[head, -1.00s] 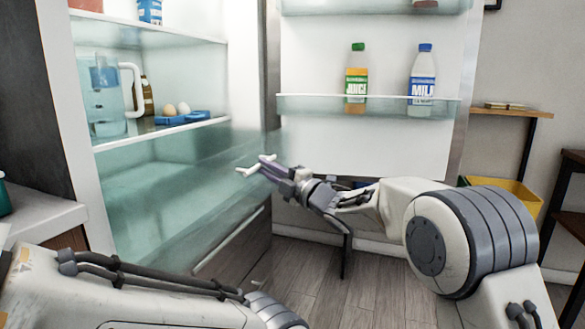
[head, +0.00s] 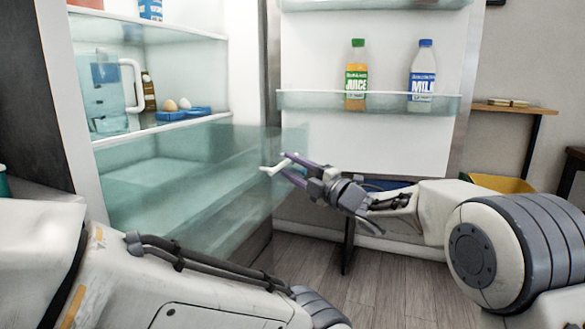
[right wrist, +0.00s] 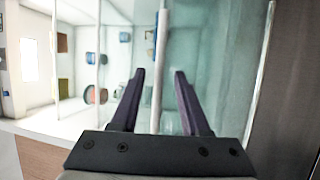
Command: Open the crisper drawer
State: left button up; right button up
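The crisper drawer (head: 160,188) is a translucent teal box low in the fridge. It is slid partly out, with its front (head: 290,145) beyond the shelf edge. A thin white handle bar (head: 271,170) is on its front. My right gripper (head: 286,170) is at this bar with its purple fingers spread. In the right wrist view the bar (right wrist: 160,60) runs between the two fingers (right wrist: 159,76), with a gap showing on each side. My left arm crosses the lower left of the head view; its gripper is out of frame.
The open fridge door (head: 380,140) stands behind my right gripper, with a juice bottle (head: 356,80) and a milk bottle (head: 422,75) on its shelf. A pitcher (head: 102,90) and eggs in a blue holder (head: 183,112) stand above the drawer. The floor (head: 345,285) in front is clear.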

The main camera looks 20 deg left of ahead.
jog(key=shift+s, duration=0.1)
jog(key=p+v, duration=0.1)
jog(key=v, duration=0.9)
jog(key=shift+d, duration=0.2)
jog(key=shift+f, duration=0.1)
